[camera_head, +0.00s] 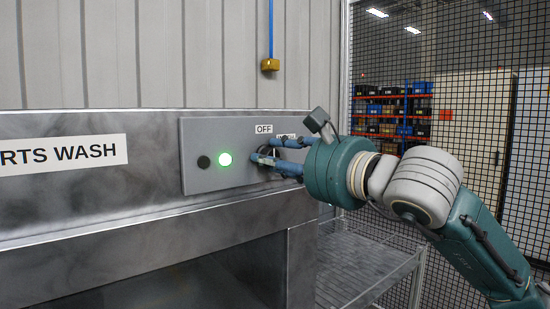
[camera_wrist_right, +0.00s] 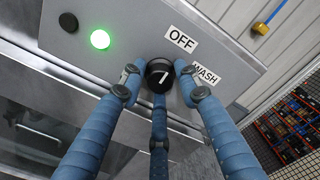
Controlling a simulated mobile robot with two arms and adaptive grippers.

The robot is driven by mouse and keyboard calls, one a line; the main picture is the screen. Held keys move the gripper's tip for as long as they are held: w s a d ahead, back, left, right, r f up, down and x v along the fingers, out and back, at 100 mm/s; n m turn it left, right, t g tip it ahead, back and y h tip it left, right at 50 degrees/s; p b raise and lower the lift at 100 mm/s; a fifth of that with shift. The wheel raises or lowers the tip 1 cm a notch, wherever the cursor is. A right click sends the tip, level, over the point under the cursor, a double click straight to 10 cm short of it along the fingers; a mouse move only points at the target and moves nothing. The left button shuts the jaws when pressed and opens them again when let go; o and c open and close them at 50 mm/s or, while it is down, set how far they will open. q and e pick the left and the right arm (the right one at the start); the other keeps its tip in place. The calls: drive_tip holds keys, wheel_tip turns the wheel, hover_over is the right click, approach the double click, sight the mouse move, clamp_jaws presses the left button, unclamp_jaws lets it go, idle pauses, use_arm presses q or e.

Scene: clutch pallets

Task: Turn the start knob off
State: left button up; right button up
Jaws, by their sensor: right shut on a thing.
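The start knob (camera_wrist_right: 159,75) is a round black dial with a white pointer line, on a grey control panel (camera_head: 210,135). My right gripper (camera_head: 267,156) is at the panel, its blue fingers closed around the knob. In the right wrist view the fingers come at the knob from both sides and from below. The OFF label (camera_head: 264,129) sits above the knob, and the WASH label (camera_wrist_right: 206,76) is to its right. The pointer slants, and I cannot tell surely which label it lines up with. In the head view the fingers mostly hide the knob. My left gripper is not in view.
A lit green light (camera_head: 225,159) and a dark round button (camera_head: 204,162) are left of the knob. The panel is on a metal parts washer (camera_head: 80,195). A yellow box (camera_head: 270,65) hangs on a blue cord above. A mesh fence (camera_head: 480,110) stands at right.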

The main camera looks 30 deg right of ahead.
drive_tip(key=shift+f, duration=0.3)
drive_tip(key=o, duration=0.9)
drive_tip(key=shift+c, duration=0.2)
drive_tip(key=shift+o, duration=0.7)
drive_tip(key=shift+d+r, duration=0.1)
drive_tip(key=s+d, duration=0.1)
drive_tip(key=s, duration=1)
drive_tip(key=shift+s, duration=0.4)
